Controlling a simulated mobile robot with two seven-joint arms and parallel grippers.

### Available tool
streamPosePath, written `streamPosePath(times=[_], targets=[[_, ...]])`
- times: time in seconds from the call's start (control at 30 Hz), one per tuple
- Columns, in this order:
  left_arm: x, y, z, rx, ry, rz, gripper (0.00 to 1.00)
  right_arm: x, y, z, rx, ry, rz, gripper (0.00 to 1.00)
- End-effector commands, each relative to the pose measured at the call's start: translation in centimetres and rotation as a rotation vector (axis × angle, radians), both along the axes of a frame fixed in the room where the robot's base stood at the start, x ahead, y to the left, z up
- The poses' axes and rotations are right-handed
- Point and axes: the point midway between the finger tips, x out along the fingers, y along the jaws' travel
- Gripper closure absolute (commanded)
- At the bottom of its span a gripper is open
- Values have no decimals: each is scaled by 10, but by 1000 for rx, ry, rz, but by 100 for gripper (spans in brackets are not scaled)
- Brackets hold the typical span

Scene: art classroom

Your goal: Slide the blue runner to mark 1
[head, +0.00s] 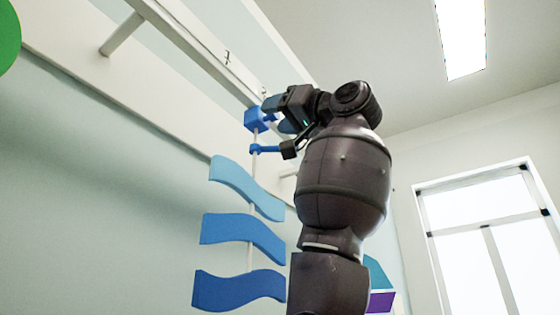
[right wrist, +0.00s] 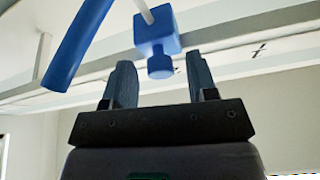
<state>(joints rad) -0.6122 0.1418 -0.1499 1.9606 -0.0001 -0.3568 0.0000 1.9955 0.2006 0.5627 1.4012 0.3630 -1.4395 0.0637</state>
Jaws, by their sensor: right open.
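The blue runner (head: 256,119) is a small block on the pale rail (head: 190,50) high on the wall. A thin rod hangs from it with wavy blue panels (head: 240,235). In the right wrist view the runner (right wrist: 157,30) has a round knob facing my gripper. My right gripper (head: 276,115) is open beside the runner. In the right wrist view its two fingers (right wrist: 162,82) stand either side of the knob's line, with the knob just beyond the tips. I cannot tell contact. Small dark marks (head: 227,57) show along the rail; their numbers are unreadable. My left gripper is out of view.
A bright blue bar (head: 263,149) sits on the rod just below the runner. A rail bracket (head: 122,34) joins the wall at upper left. A green disc (head: 7,38) is at the left edge. A window (head: 487,235) is at right.

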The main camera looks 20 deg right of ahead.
Motion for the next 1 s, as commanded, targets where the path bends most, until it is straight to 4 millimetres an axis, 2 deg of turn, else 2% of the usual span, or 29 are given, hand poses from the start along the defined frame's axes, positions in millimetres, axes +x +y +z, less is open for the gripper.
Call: streamPosePath(times=[0.2, 0.53, 0.77, 0.87, 1.0], targets=[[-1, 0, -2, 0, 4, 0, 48, 0, 0, 0, 0, 0, 0, 49], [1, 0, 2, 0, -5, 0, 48, 0, 0, 0, 0, 0, 0, 99], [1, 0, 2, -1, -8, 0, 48, -3, 3, 0, -1, -1, 0, 100], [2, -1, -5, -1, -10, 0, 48, -13, 15, -1, -3, -4, 0, 100], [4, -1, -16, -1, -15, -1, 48, -36, 45, -3, -5, -4, 0, 100]])
